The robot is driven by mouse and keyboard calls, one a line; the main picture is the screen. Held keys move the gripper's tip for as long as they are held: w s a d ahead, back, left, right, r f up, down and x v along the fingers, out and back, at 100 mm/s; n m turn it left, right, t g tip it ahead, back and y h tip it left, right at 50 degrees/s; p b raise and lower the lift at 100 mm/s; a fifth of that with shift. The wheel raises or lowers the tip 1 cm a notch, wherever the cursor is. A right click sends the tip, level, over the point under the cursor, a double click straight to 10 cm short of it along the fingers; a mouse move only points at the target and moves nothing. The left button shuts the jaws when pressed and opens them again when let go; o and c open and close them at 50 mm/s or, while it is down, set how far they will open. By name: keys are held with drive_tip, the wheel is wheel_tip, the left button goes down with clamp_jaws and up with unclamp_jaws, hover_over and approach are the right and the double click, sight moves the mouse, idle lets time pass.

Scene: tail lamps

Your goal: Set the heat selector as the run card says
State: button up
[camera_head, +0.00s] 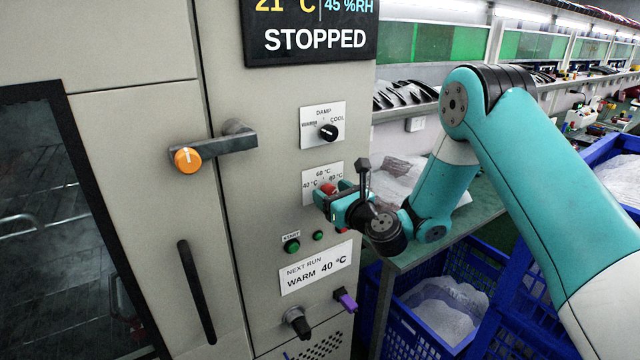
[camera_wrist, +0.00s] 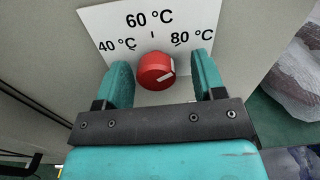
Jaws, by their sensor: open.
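The red heat selector knob (camera_wrist: 156,70) sits on a white plate (camera_wrist: 100,22) marked 40, 60 and 80 °C. Its white mark shows at the right of its face, on the 80 °C side. My gripper (camera_wrist: 163,82) is open, with one teal finger on each side of the knob and gaps between. In the head view my gripper (camera_head: 335,196) partly covers the red knob (camera_head: 328,188). The run card (camera_head: 316,268) below reads NEXT RUN, WARM 40 °C.
A black WARM/DAMP/COOL knob (camera_head: 328,132) is above. A green start button (camera_head: 292,246) and small buttons are below. An orange-tipped door handle (camera_head: 188,160) juts out at left. The display (camera_head: 316,40) reads STOPPED. A table (camera_head: 440,250) and blue crates (camera_head: 420,320) stand right.

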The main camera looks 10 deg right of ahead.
drive_tip(key=shift+w+a, duration=0.15)
drive_tip(key=shift+c, duration=0.6)
drive_tip(key=shift+a, duration=0.1)
drive_tip(key=c, duration=0.8)
